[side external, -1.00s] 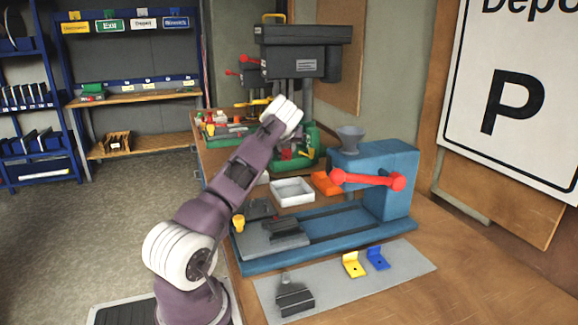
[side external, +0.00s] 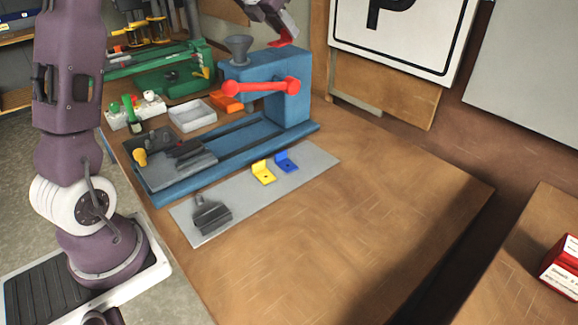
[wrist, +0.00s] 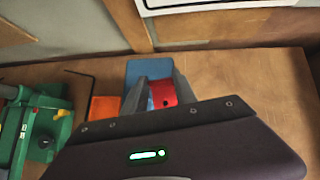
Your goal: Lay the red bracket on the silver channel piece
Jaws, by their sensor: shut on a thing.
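My gripper (side external: 285,33) is at the top of the side view, above the blue press, shut on the red bracket (side external: 281,43). In the wrist view the red bracket (wrist: 163,94) sits between the two grey fingers of my gripper (wrist: 160,90). A flat silver-grey strip (side external: 300,178) lies on the table in front of the press. A dark grey piece (side external: 211,217) rests on its left end. A yellow bracket (side external: 263,172) and a blue bracket (side external: 286,161) stand on its right part. I cannot tell which grey part is the channel piece.
The blue press (side external: 290,104) with its red handle (side external: 262,87) stands below my gripper. A white tray (side external: 192,115) and an orange bin (side external: 227,102) are behind its bed. A green machine (side external: 170,72) is farther back. The table is clear at front right.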

